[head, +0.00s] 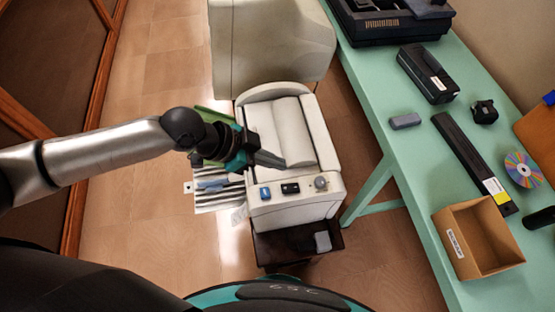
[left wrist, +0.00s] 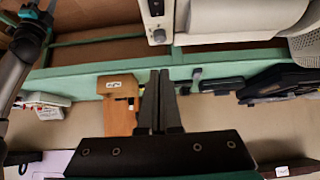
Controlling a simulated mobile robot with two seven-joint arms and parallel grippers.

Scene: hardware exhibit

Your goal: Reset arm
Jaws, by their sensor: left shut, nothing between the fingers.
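My left arm comes in from the left in the head view, and my left gripper (head: 272,160) hangs over the left side of a white printer-like machine (head: 325,180). Its fingers are together and hold nothing. I cannot tell whether they touch the machine. In the left wrist view the closed fingers (left wrist: 160,102) point up the picture, with the white machine (left wrist: 250,18) beyond them at the top.
A green table (head: 378,130) on the right holds a cardboard box (head: 448,238), a disc (head: 523,169), a long black bar (head: 465,155) and black devices. A beige cabinet (head: 270,45) stands behind the machine. Wooden floor (head: 150,215) lies open at the left.

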